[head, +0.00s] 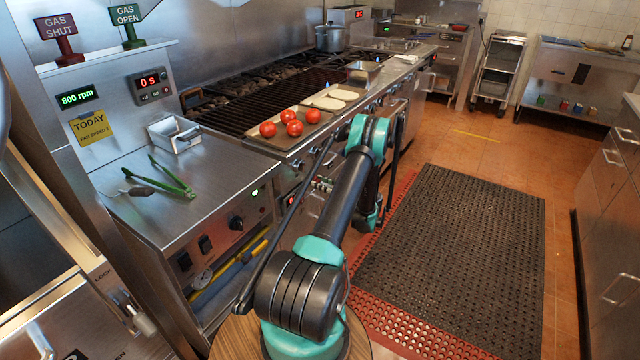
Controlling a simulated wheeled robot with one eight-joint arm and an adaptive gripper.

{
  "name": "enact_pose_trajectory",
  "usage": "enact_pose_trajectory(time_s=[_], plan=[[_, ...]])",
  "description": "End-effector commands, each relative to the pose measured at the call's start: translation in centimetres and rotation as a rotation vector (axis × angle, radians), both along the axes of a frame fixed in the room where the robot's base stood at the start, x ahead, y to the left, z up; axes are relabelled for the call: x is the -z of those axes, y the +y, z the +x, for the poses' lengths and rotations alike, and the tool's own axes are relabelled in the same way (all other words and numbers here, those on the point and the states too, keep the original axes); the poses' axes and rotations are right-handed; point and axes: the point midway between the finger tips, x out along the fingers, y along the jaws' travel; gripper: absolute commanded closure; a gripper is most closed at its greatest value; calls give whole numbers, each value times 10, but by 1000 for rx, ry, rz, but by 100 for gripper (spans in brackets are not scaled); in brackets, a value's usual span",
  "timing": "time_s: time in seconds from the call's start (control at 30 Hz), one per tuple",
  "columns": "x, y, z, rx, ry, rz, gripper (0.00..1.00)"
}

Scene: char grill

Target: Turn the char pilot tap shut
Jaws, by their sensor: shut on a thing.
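The char grill (250,112) stands along the back wall, with dark grates and a steel front. Its front panel shows partly to the left of my arm, with small fittings (322,184) on it. I cannot tell which of them is the char pilot tap, nor its angle. My arm rises from the bottom middle, bends in front of the grill and comes down again close to its front. My gripper is hidden behind my own arm, and so is whatever it touches.
Tomatoes (294,128) lie on a tray on the grill's front ledge. Green tongs (160,178) and a steel pan (174,134) sit on the left counter (140,215). A black mat (460,240) covers open floor to the right. Steel drawers (610,215) stand at the right edge.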

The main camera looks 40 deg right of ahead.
Motion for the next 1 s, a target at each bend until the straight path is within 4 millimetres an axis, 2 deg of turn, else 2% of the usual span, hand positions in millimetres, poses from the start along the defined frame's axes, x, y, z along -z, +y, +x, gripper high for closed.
enact_pose_trajectory(time_s=[0.03, 0.13, 0.17, 0.57, 1.0], plan=[[0, 0, 0, 0, 0, 0, 84], [0, 0, 0, 0, 0, 0, 97], [0, 0, 0, 0, 0, 0, 98], [0, 0, 0, 0, 36, 86, 98], [1, -2, 0, 1, 179, 433, 98]])
